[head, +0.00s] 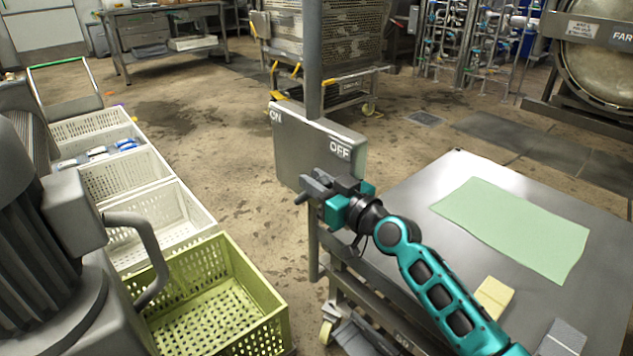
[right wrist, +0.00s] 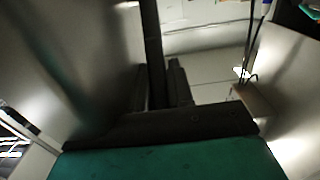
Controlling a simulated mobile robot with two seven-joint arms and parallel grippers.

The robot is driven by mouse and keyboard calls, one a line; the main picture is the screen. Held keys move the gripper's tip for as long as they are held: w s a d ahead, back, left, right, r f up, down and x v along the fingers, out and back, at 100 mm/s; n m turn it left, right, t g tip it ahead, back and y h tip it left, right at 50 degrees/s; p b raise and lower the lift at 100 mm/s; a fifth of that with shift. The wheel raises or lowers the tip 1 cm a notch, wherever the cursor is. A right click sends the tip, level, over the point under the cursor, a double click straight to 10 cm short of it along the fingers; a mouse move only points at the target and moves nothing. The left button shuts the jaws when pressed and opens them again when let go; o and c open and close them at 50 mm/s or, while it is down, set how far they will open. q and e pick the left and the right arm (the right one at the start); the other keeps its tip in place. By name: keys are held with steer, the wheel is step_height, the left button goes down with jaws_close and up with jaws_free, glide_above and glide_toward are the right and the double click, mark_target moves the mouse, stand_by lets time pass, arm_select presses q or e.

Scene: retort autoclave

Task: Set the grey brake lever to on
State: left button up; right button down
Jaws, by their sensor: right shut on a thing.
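A grey plate (head: 305,150) on a post carries the word ON at its upper left and OFF at its right. My right gripper (head: 314,186) is at the plate's lower right part, below the word OFF. It is shut on the grey brake lever, which is mostly hidden by the fingers in the head view. In the right wrist view a dark upright bar (right wrist: 153,50) runs up from the gripper; I cannot tell if it is the lever. My left gripper is not in view.
A steel table (head: 400,205) with a green cloth (head: 515,225) and a yellow block (head: 493,297) stands under my right arm. White crates (head: 165,215) and a yellow-green crate (head: 215,300) line the left. A mesh cart (head: 345,45) stands behind the plate.

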steer(key=p, duration=0.1)
steer(key=r+p, duration=0.1)
steer(key=p, duration=0.1)
steer(key=shift+w+a+r+g, duration=0.1)
steer(key=shift+w+a+g, duration=0.1)
steer(key=shift+g, duration=0.1)
steer(key=h+p, duration=0.1)
steer(key=p, duration=0.2)
steer(key=shift+w+a+r+g, duration=0.15)
steer(key=shift+w+g, duration=0.05)
steer(key=shift+g, duration=0.2)
steer(key=p, duration=0.2)
steer(key=w+g+h+p, duration=0.1)
steer(key=p, duration=0.2)
steer(key=shift+a+r, duration=0.3)
steer(key=shift+a, duration=0.1)
steer(key=shift+w+a+f+g+p, duration=0.15)
steer(key=shift+w+g+p, duration=0.2)
steer(key=shift+p, duration=0.2)
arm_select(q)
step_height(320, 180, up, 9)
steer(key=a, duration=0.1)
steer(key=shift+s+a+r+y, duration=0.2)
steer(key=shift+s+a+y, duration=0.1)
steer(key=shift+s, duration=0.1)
arm_select(e)
steer(key=shift+f, duration=0.15)
